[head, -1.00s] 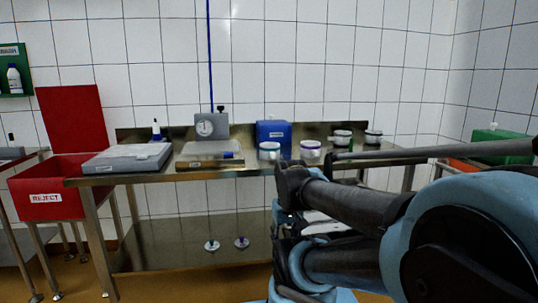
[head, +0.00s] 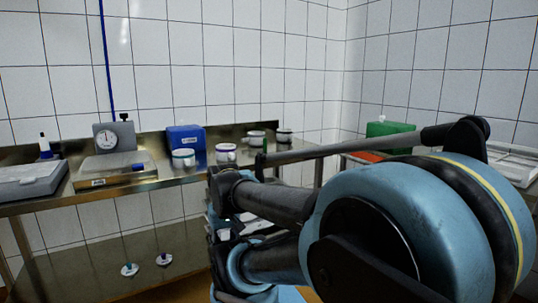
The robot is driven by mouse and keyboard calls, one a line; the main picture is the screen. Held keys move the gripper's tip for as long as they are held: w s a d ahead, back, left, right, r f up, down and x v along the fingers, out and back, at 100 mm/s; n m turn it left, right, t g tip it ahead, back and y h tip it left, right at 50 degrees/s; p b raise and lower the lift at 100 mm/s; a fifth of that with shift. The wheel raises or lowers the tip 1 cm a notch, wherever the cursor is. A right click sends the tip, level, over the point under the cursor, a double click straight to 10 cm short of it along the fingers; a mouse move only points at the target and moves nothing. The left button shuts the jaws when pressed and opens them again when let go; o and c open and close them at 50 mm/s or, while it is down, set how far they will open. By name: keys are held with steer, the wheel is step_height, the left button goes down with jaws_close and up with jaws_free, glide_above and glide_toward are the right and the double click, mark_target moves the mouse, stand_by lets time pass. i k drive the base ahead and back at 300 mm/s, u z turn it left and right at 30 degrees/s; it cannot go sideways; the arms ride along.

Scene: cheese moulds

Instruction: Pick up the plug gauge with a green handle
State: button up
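A small upright green piece (head: 264,146) shows on the steel bench, just right of the white pots and partly behind my arm. It may be the green handle of the plug gauge, but it is too small and too covered to be sure. My blue and black arm fills the lower right of the head view. I cannot make out my gripper or its fingers.
The steel bench (head: 160,180) bears a grey case (head: 28,182), a dial gauge (head: 115,138), a blue box (head: 186,138) and several white pots (head: 226,153). Two small knobbed discs lie on its lower shelf. A green box (head: 388,129) stands at the right.

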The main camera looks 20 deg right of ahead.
mark_target(265, 150)
steer(key=z, duration=0.25)
steer(key=k, duration=1.1)
steer(key=u, duration=0.65)
steer(key=i, duration=1.2)
steer(key=z, duration=0.85)
steer(key=i, duration=0.85)
steer(key=z, duration=0.95)
steer(key=i, duration=0.3)
steer(key=z, duration=0.15)
